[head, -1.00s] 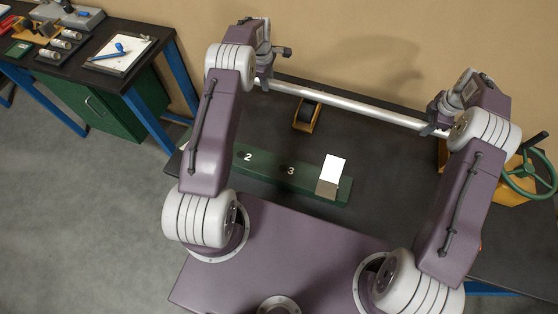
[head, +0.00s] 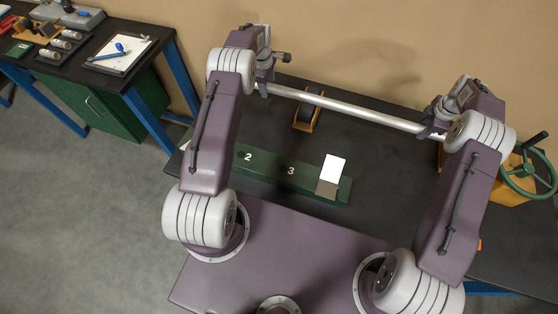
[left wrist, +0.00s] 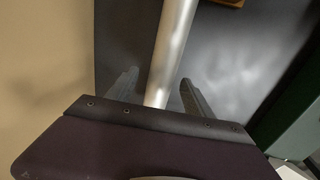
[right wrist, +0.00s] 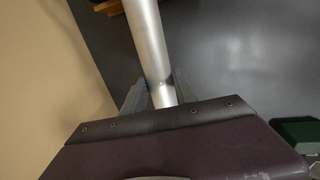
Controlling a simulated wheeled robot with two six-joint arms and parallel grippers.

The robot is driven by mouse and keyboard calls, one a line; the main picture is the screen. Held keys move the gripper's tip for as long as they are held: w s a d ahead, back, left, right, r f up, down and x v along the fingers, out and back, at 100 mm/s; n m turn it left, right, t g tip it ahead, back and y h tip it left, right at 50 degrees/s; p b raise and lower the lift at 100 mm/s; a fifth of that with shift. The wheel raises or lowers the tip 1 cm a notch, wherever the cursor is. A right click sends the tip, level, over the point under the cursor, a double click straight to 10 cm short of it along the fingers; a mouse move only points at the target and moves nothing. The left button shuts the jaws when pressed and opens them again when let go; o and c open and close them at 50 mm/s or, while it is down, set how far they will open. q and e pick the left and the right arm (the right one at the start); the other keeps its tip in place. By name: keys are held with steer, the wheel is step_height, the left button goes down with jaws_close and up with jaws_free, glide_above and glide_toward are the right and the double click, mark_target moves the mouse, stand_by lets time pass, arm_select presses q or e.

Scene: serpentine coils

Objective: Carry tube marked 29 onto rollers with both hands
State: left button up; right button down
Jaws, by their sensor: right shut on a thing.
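A long silver tube (head: 350,109) runs across the back of the dark bench between my two grippers; no number is readable on it. My left gripper (head: 264,89) is at its left end. In the left wrist view the fingers (left wrist: 158,92) stand wide apart on either side of the tube (left wrist: 172,45), with gaps. My right gripper (head: 432,130) is shut on the tube near its right end; in the right wrist view its fingers (right wrist: 157,93) press close to the tube (right wrist: 148,40). A black roller in an orange stand (head: 307,112) sits under or behind the tube.
A green block (head: 262,172) marked 2 and 3 lies in front of the tube, with a white card (head: 333,169) at its right end. A green handwheel (head: 530,174) on a yellow body stands at the right. A side bench (head: 105,75) is at far left.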

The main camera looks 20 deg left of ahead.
arm_select(q)
steer(key=shift+s, duration=0.1)
arm_select(e)
steer(key=c, duration=0.9)
jaws_free()
steer(key=shift+s, duration=0.1)
steer(key=shift+r, duration=0.1)
arm_select(q)
steer(key=shift+r, duration=3.6)
arm_select(e)
steer(key=shift+r, duration=3.55)
arm_select(q)
steer(key=shift+r, duration=0.4)
arm_select(e)
steer(key=shift+r, duration=0.4)
arm_select(q)
steer(key=shift+d+f, duration=0.1)
arm_select(e)
steer(key=shift+a, duration=0.15)
